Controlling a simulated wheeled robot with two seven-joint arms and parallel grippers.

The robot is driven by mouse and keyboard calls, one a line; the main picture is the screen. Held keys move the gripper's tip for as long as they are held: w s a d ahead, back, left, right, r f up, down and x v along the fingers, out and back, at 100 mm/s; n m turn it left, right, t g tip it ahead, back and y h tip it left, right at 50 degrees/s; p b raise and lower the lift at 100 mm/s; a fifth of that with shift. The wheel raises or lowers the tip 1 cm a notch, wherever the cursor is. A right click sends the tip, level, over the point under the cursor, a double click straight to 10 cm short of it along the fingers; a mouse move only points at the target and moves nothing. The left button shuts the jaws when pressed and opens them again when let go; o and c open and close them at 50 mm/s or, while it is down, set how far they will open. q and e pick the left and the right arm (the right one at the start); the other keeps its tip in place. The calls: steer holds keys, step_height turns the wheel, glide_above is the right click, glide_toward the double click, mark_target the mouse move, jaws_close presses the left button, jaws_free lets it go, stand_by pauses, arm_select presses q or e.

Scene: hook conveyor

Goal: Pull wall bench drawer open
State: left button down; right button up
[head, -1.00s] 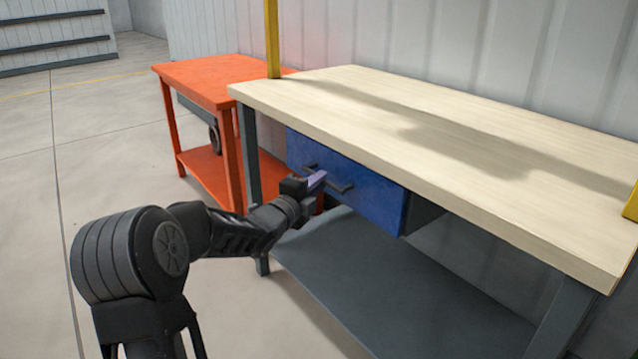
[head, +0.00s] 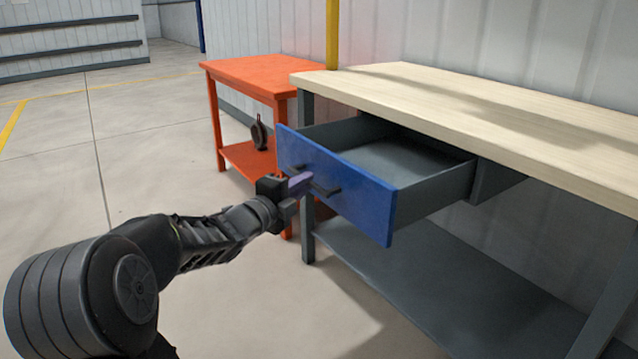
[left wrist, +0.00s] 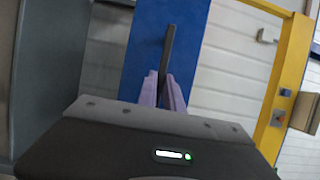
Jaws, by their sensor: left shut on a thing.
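The wall bench (head: 480,108) has a pale wooden top and a grey frame. Its drawer, with a blue front (head: 350,195) and grey inside, stands well out from under the top, and the part of the inside that shows is empty. My left gripper (head: 302,183) is shut on the dark bar handle (head: 325,190) of the drawer front. In the left wrist view the purple fingers (left wrist: 172,92) close around the handle (left wrist: 167,50) against the blue front (left wrist: 150,28). My right gripper is not in view.
The bench has a grey lower shelf (head: 420,270). Yellow posts (head: 332,35) stand by the wall. The floor at left is open.

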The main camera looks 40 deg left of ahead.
arm_select(q)
steer(key=shift+s+a, duration=0.25)
steer(key=shift+s, duration=0.6)
steer(key=shift+s+a, duration=0.2)
steer(key=shift+s, duration=0.6)
steer(key=c, duration=1.5)
jaws_free()
steer(key=s, duration=0.2)
steer(key=s+p, duration=0.1)
steer(key=s, duration=0.4)
steer(key=shift+s+d, duration=0.35)
steer(key=shift+d, duration=0.05)
